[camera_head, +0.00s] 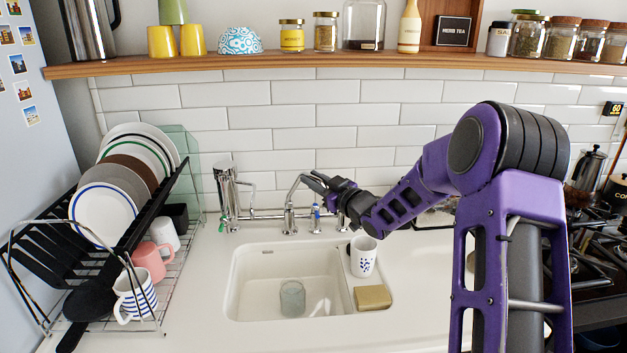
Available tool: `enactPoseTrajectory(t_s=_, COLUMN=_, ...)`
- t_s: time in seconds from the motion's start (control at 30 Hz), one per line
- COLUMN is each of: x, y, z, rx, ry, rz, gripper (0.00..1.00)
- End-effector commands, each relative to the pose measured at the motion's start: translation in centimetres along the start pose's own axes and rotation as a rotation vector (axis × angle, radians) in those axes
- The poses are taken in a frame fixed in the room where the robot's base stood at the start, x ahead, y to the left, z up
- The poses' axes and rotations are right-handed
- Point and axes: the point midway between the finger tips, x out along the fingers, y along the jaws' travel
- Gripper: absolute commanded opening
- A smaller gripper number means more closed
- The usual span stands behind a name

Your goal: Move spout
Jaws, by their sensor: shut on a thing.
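The spout (294,190) is a thin curved chrome tube rising from the faucet base behind the sink. My gripper (318,181) reaches in from the right at the end of my purple arm and is shut on the spout near its upper bend. The fingers are dark and small here and partly cover the top of the spout. The faucet base (290,222) stands upright on the counter behind the basin. The exact contact between fingers and tube is too small to see clearly.
Below is the white sink (240,280) with a glass (292,298) in it. A spotted cup (363,257) and a sponge (373,297) are at its right. A chrome cylinder (227,196) stands left of the spout. A dish rack (180,262) fills the left, and a shelf (270,62) runs above.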

Motion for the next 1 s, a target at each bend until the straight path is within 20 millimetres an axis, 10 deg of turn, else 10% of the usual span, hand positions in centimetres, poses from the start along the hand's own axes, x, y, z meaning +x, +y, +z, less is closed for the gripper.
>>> enactPoseTrajectory(t_s=0.07, x=0.1, y=-0.1, z=-0.1, rx=-0.002, ry=0.003, rz=-0.003, gripper=0.0)
enactPoseTrajectory(t_s=0.1, x=0.1, y=-0.1, z=-0.1, rx=-0.002, ry=0.003, rz=-0.003, gripper=0.34)
enactPoseTrajectory(t_s=0.23, x=0.1, y=-0.1, z=-0.1, rx=-0.002, ry=0.003, rz=-0.002, gripper=0.54)
enactPoseTrajectory(t_s=0.67, x=-1.2, y=0.0, z=-0.1, rx=-0.001, ry=0.0, rz=0.0, gripper=0.54)
enactPoseTrajectory(t_s=1.0, x=-8.9, y=0.0, z=-0.1, rx=-0.002, ry=0.0, rz=0.002, gripper=0.54)
